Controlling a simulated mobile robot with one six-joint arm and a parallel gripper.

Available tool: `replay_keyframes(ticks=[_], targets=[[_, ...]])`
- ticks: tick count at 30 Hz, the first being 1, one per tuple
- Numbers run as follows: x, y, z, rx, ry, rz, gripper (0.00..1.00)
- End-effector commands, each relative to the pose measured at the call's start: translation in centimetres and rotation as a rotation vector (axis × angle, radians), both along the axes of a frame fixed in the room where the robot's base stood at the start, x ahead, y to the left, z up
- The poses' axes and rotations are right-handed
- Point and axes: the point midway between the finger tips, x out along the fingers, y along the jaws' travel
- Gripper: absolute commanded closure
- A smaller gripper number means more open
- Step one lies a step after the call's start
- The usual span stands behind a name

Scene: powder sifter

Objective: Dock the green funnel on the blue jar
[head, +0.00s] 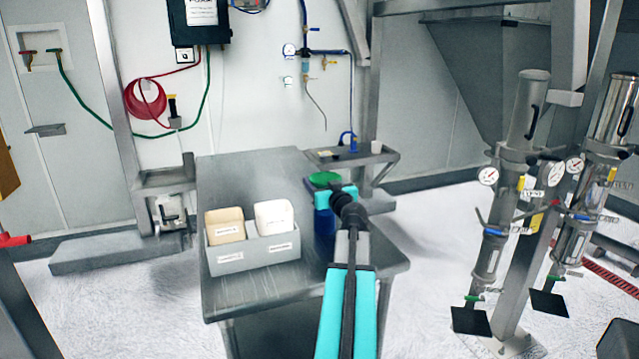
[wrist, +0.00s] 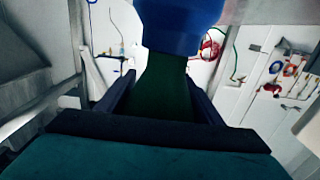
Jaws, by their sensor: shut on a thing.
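The green funnel (head: 322,179) is at the right part of the steel table, its round top showing beyond my gripper (head: 333,195). In the wrist view, the green funnel (wrist: 165,88) is between the two dark fingers of my gripper (wrist: 160,95), which is shut on it. The blue jar (head: 325,222) stands on the table below the funnel, partly hidden by my arm. The blue jar (wrist: 180,25) also shows at the top of the wrist view, where its edge meets the green of the funnel. I cannot tell whether the funnel touches the jar or is seated on it.
A grey holder (head: 250,257) with a tan bin (head: 225,225) and a white bin (head: 273,216) stands left of the jar on the steel table (head: 235,175). A small side shelf (head: 350,160) is behind the funnel. The table's back left is clear.

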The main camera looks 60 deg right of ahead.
Motion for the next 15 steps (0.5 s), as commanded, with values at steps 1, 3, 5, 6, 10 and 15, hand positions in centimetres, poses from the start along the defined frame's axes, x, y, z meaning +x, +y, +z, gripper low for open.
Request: replay_keyframes(ticks=[1,3,5,6,10,15], targets=[[0.00,0.01,-0.10,0.000,0.000,0.000,0.62],[0.01,0.00,-0.17,0.000,0.000,0.000,0.62],[0.00,0.01,-0.22,0.000,0.000,0.000,0.62],[0.00,0.01,-0.26,0.000,0.000,0.000,0.62],[0.01,0.00,-0.38,0.000,0.000,0.000,0.62],[0.01,0.01,-0.54,0.000,0.000,0.000,0.62]])
